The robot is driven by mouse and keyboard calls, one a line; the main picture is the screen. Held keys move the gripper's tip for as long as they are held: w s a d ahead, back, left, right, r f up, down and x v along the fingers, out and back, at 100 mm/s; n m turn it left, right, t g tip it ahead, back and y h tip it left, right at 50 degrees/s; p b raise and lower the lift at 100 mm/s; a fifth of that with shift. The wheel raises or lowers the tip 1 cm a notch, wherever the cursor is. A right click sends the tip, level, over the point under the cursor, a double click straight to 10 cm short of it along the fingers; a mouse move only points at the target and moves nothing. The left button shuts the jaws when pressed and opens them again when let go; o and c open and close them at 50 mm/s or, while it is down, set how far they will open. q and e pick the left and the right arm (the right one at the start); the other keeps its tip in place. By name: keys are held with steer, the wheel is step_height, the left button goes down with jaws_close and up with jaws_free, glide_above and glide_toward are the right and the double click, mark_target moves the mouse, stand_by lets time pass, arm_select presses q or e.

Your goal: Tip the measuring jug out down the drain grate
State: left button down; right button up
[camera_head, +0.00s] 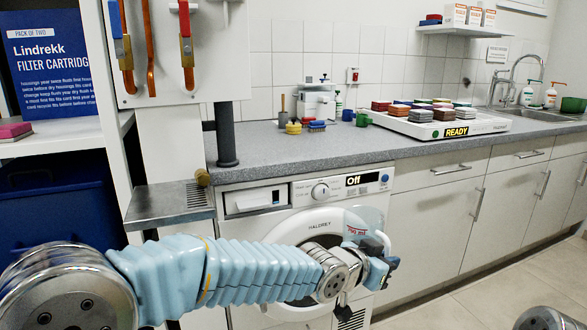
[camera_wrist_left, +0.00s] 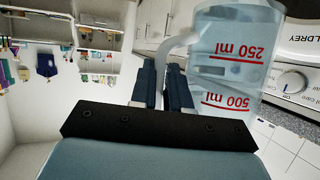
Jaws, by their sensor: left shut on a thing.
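The clear measuring jug (camera_head: 354,231) with red marks is in front of the round door of the white washing machine. It looks roughly upright, and part of it is hidden by my gripper. My left gripper (camera_head: 378,268) is shut on its handle. In the left wrist view the handle (camera_wrist_left: 180,42) runs between the two dark fingers (camera_wrist_left: 165,78), beside the jug's body (camera_wrist_left: 235,60). The jug has a bluish tint; I cannot tell its liquid level. A slotted drain grate (camera_head: 197,194) is in the steel ledge at the left, well apart from the jug. My right gripper is not visible.
The washing machine (camera_head: 240,232) stands under the grey worktop (camera_head: 262,150), close behind the jug. A white tray (camera_head: 395,124) with several coloured blocks is on the worktop. A dark post (camera_head: 226,135) rises behind the ledge.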

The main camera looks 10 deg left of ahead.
mark_target(379, 237)
arm_select(q)
steer(key=shift+n+t+y, duration=0.3)
steer(key=shift+n+y, duration=0.1)
steer(key=shift+n, duration=0.1)
steer(key=a+r, duration=0.2)
steer(key=r, duration=0.1)
steer(key=a+r, duration=0.1)
steer(key=r, duration=0.1)
steer(key=shift+s+a+r, duration=0.2)
steer(key=shift+s+r, duration=0.05)
steer(key=shift+s, duration=0.05)
steer(key=s+a+r+n+t+y+b, duration=0.1)
steer(key=s+a+r+n+t+y, duration=0.25)
steer(key=a+r+n+y, duration=0.85)
steer(key=w+a+r+n+h, duration=0.1)
steer(key=a+r+n+h, duration=0.3)
steer(key=a+r+h, duration=0.3)
steer(key=w+a+r+n+g+h+p, duration=0.1)
steer(key=a+r+n+h, duration=0.4)
steer(key=a, duration=0.7)
steer(key=shift+w+a+r+h+p, duration=0.35)
steer(key=shift+w+r+h, duration=0.2)
steer(key=shift+r+h, duration=0.75)
stand_by(1.1)
steer(key=shift+a+r, duration=0.1)
steer(key=shift+r, duration=0.1)
stand_by(1.0)
